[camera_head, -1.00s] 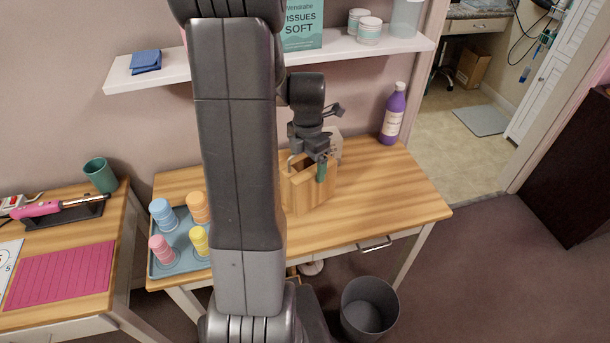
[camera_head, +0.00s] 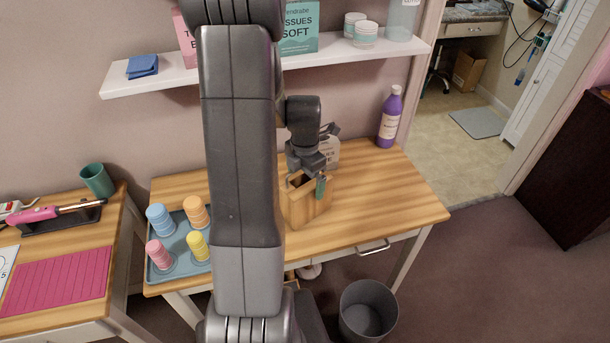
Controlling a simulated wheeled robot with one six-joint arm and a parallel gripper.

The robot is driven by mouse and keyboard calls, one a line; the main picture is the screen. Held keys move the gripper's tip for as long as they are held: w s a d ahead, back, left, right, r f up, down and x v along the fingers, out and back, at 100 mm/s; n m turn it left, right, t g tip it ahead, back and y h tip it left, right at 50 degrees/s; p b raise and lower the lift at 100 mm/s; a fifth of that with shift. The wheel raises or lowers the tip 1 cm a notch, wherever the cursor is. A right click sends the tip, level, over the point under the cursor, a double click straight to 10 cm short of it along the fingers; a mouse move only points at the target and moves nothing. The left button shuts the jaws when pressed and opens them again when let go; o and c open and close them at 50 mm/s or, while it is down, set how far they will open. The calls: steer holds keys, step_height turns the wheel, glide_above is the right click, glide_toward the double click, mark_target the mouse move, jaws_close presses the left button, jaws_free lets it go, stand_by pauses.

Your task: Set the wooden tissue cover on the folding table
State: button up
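The wooden tissue cover (camera_head: 302,210) is a light wooden box with a dark opening on top. It is over the middle wooden-topped table (camera_head: 385,195); whether its base touches the top I cannot tell. My gripper (camera_head: 312,180) points down at the cover's upper edge. One finger with a teal pad lies against the cover's right side near the rim. The other finger is mostly hidden, but the cover moves with the gripper, so it appears shut on the wall. My arm hides part of the table left of the cover. Which table is the folding table is not clear.
A blue-grey tray (camera_head: 158,275) with several colored cups stands left. A white box (camera_head: 328,152) is behind the cover, and a purple bottle (camera_head: 390,118) stands at the back right. The table's right part is clear. A grey bin (camera_head: 368,310) stands on the floor. A shelf (camera_head: 165,82) hangs above.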

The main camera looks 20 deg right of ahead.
step_height(320, 180, up, 12)
steer(key=shift+r, duration=0.25)
stand_by(0.4)
